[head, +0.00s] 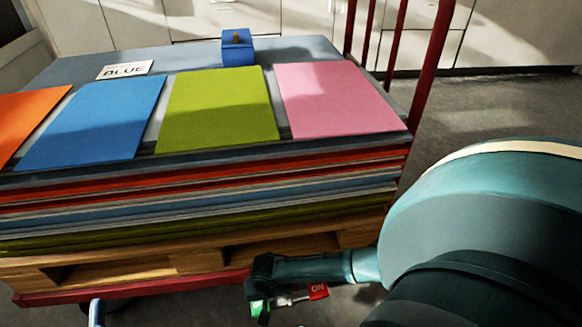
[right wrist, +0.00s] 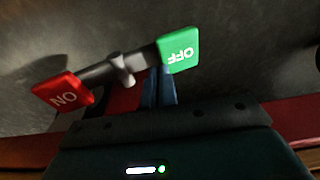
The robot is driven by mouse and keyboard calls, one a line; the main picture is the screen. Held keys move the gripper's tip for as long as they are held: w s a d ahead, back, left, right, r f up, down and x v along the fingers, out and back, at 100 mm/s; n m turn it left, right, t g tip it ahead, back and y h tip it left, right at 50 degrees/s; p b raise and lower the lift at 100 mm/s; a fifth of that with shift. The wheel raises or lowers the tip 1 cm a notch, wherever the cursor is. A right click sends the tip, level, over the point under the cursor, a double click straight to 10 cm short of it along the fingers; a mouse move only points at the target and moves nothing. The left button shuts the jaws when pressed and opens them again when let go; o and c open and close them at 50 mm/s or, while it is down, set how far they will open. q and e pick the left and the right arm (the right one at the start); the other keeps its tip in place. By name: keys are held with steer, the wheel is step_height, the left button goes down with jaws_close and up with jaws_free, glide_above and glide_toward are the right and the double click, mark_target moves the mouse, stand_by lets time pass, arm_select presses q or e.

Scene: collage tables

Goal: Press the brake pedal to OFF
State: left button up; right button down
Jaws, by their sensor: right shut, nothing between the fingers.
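The brake pedal is a rocker bar with a green OFF pad (head: 259,307) at one end and a red ON pad (head: 318,290) at the other. It is low down by the cart's front edge. In the right wrist view, the green OFF pad (right wrist: 178,49) and red ON pad (right wrist: 63,92) sit either side of a grey pivot (right wrist: 121,69). My right gripper (right wrist: 160,75) is shut and empty. Its fingertips are at the green OFF pad's edge, overlapping it in view; I cannot tell whether they press it.
The cart has a wooden pallet (head: 195,262) stacked with coloured sheets, and a red frame (head: 428,65) at its right. A blue block (head: 238,48) and a BLUE label card (head: 125,69) are on top. Grey floor (head: 490,115) is open to the right.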

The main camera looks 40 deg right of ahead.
steer(key=shift+r+p, duration=0.55)
steer(key=shift+p, duration=0.05)
steer(key=shift+r+p, duration=0.8)
steer(key=shift+p, duration=0.15)
arm_select(q)
steer(key=a+g+y+p, duration=0.1)
steer(key=p, duration=0.4)
steer(key=shift+s+r+m+y, duration=0.3)
steer(key=shift+s+r, duration=0.05)
steer(key=shift+r, duration=0.05)
arm_select(e)
step_height(320, 180, up, 4)
steer(key=shift+r, duration=0.2)
